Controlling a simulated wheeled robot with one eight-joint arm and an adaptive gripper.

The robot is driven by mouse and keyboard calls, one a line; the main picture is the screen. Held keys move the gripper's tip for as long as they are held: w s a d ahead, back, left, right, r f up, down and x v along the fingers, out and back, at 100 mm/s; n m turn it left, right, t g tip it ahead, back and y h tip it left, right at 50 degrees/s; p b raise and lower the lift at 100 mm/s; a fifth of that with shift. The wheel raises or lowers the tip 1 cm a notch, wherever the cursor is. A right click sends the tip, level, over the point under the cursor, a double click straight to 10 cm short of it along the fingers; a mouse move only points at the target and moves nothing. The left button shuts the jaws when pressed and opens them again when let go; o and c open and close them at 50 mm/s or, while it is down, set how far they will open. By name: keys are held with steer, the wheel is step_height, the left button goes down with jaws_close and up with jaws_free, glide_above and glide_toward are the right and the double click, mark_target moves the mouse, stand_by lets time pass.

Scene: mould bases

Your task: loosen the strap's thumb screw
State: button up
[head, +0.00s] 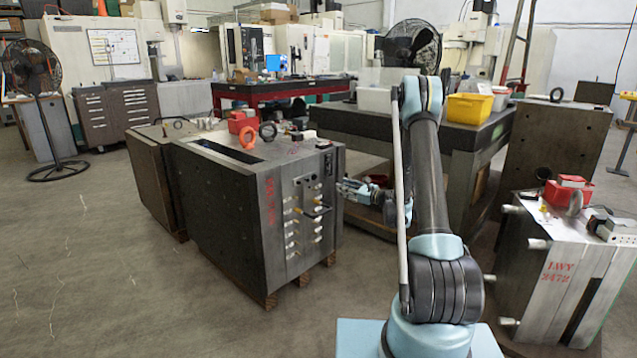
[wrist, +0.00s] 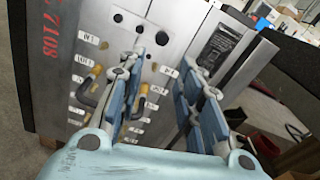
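A large steel mould base (head: 225,215) stands on wooden blocks left of centre in the head view. Its front face carries rows of pale-tagged ports and a dark bar-like part (head: 318,212), which may be the strap; its thumb screw cannot be made out. In the wrist view the mould face (wrist: 70,65) shows tilted, with dark holes, white labels and dark hoses (wrist: 92,88) with yellow fittings. My gripper (wrist: 160,68) is open in front of this face, its blue fingers apart with nothing visibly held. In the head view it is right of the face (head: 352,190).
A second mould base (head: 565,265) with a red box (head: 565,195) stands at right. A dark table (head: 465,135) with a yellow bin (head: 468,107) stands behind my arm.

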steer(key=f, duration=0.1)
glide_toward(315, 178)
steer(key=shift+m, duration=0.3)
steer(key=x, duration=0.8)
steer(key=shift+w+a, duration=0.1)
steer(key=shift+a, duration=0.05)
steer(key=shift+c, duration=0.3)
jaws_close()
steer(key=shift+d, duration=0.25)
steer(key=shift+a, duration=0.15)
